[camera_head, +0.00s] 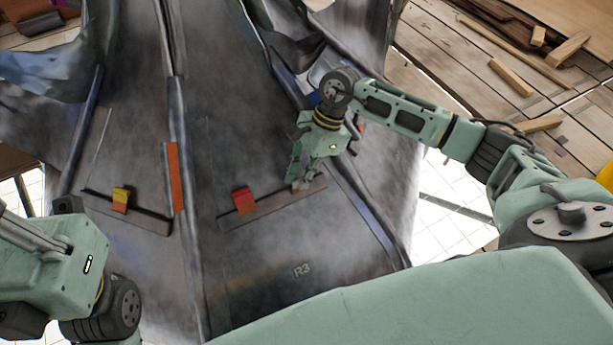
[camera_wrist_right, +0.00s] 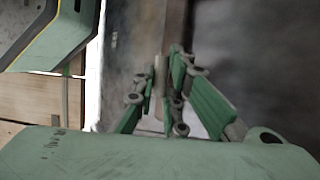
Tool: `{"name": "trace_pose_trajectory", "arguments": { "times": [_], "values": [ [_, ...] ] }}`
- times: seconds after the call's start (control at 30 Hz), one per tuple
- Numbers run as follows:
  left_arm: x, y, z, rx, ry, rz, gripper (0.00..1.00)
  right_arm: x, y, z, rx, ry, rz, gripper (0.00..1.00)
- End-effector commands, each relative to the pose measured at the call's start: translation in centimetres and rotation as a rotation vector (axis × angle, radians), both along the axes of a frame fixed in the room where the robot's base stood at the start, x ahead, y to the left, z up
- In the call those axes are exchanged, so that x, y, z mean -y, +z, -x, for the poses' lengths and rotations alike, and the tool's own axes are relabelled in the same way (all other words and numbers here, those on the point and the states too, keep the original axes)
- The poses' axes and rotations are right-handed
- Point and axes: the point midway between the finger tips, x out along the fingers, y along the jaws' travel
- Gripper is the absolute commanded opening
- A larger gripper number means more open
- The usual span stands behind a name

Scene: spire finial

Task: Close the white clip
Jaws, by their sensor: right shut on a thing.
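My right gripper (camera_head: 303,183) reaches down to the right end of a dark rail on the grey metal panel in the head view. It is shut on a thin pale piece (camera_wrist_right: 160,72), seen between the green fingers (camera_wrist_right: 166,98) in the right wrist view. This piece fits the white clip, but the fingers hide most of it, and I cannot tell how far its flap is closed. My left arm shows at the lower left of the head view, but its gripper fingers do not show.
A yellow-and-red clip (camera_head: 121,199) sits on a left rail. An orange strip (camera_head: 173,178) stands along the middle ridge. Wooden blocks (camera_head: 511,77) lie on planks at the right.

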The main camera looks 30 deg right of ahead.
Motion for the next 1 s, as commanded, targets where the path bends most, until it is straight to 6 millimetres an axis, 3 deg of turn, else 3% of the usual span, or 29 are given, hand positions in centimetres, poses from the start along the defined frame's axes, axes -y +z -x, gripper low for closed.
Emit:
{"name": "trace_pose_trajectory", "arguments": {
  "times": [0.33, 0.83, 0.87, 1.0],
  "values": [
    [0.05, 0.01, -0.04, 0.005, 0.0, -0.002, 0.0, 0.04, 0.0, -1.05, -0.132, -0.001, 0.006, 0.0],
    [0.06, 0.07, -0.03, 0.006, 0.0, -0.001, 0.0, 0.06, -0.01, -1.14, -0.151, -0.001, 0.006, 0.0],
    [0.06, 0.08, -0.03, 0.006, 0.0, -0.001, 0.0, 0.05, -0.02, -1.12, -0.151, -0.001, 0.006, 0.13],
    [0.04, 0.1, -0.02, 0.006, 0.0, 0.0, 0.0, 0.04, -0.02, -1.11, -0.151, -0.001, 0.006, 0.25]
  ]
}}
